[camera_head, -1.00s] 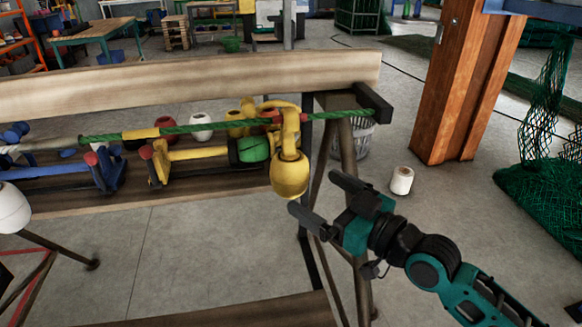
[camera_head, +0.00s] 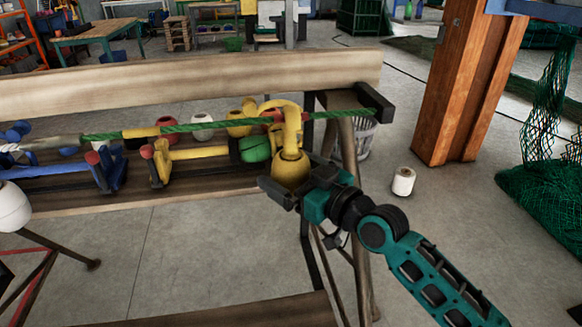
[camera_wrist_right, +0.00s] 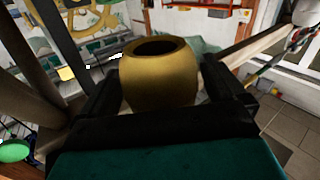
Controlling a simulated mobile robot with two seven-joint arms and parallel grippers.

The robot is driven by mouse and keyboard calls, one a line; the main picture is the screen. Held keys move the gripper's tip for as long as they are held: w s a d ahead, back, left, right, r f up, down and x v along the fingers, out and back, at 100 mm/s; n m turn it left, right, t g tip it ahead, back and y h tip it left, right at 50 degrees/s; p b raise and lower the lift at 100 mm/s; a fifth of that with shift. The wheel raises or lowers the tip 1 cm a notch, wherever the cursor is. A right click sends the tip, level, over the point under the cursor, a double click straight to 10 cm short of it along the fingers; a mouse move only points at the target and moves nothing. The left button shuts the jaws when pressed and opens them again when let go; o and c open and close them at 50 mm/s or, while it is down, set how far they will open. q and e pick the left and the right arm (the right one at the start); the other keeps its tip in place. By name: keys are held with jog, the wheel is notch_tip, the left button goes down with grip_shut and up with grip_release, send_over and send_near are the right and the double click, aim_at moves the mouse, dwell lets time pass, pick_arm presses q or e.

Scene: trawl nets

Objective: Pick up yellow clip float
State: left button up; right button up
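The yellow clip float (camera_head: 289,172) hangs by its yellow hooked clip (camera_head: 292,122) from the green rope (camera_head: 205,125), near the rope's right end. My right gripper (camera_head: 287,178) is at the float's round body, with one finger in front of its lower part; the other finger is mostly hidden in the head view. In the right wrist view the float (camera_wrist_right: 160,85) stands between the two fingers of my right gripper (camera_wrist_right: 162,90), its dark round opening facing up. The fingers look spread, with narrow gaps beside the float. My left gripper is not in view.
A wooden rack shelf (camera_head: 190,187) behind holds yellow, blue, red, white and green floats and clips. A wooden beam (camera_head: 180,82) runs behind the rope. A white spool (camera_head: 403,181) stands on the floor, beside a brown post (camera_head: 465,90). Green netting (camera_head: 545,190) lies right.

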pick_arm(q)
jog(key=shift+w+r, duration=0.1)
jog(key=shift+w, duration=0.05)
pick_arm(e)
jog(key=c, duration=0.9)
jog(key=shift+r, duration=0.1)
